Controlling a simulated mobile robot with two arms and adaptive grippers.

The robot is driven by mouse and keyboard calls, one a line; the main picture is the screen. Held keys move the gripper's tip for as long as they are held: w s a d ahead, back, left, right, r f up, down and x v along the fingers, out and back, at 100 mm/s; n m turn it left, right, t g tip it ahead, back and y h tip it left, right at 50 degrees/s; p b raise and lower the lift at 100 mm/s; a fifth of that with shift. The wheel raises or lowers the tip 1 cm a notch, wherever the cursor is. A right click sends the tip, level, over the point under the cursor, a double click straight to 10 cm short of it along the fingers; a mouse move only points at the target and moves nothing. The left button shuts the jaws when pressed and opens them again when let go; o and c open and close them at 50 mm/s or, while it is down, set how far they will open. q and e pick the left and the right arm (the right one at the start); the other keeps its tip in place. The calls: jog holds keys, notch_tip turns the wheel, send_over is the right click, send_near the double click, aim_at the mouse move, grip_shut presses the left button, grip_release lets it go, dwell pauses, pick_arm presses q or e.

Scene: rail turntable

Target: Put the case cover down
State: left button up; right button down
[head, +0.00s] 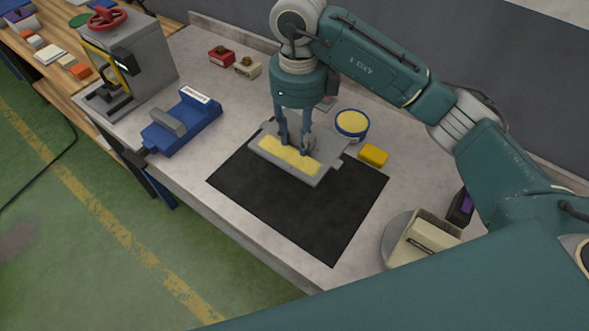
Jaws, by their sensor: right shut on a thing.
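The gripper fingers hide a part of the cover. I cannot tell whether the cover touches the mat or is held just above it. My left gripper is not in view.
A round yellow-topped blue tub (351,125) and a yellow block (373,156) stand close right of the cover. A blue vise (185,122) and a grey press (140,55) stand left. A beige box (422,240) sits on a round grey turntable (391,239). The near mat is clear.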

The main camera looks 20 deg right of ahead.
notch_tip(320, 180, down, 9)
jog(key=shift+w+a+r+p, duration=0.1)
jog(key=shift+r+p, duration=0.05)
jog(key=shift+p, duration=1.1)
jog(key=shift+f, duration=0.6)
notch_tip(320, 180, down, 3)
jog(key=shift+f+p, duration=0.2)
jog(key=shift+p, duration=0.45)
jog(key=shift+f, duration=0.2)
jog(key=shift+f, duration=0.2)
jog(key=c, duration=1.3)
grip_release()
jog(key=shift+o, duration=0.2)
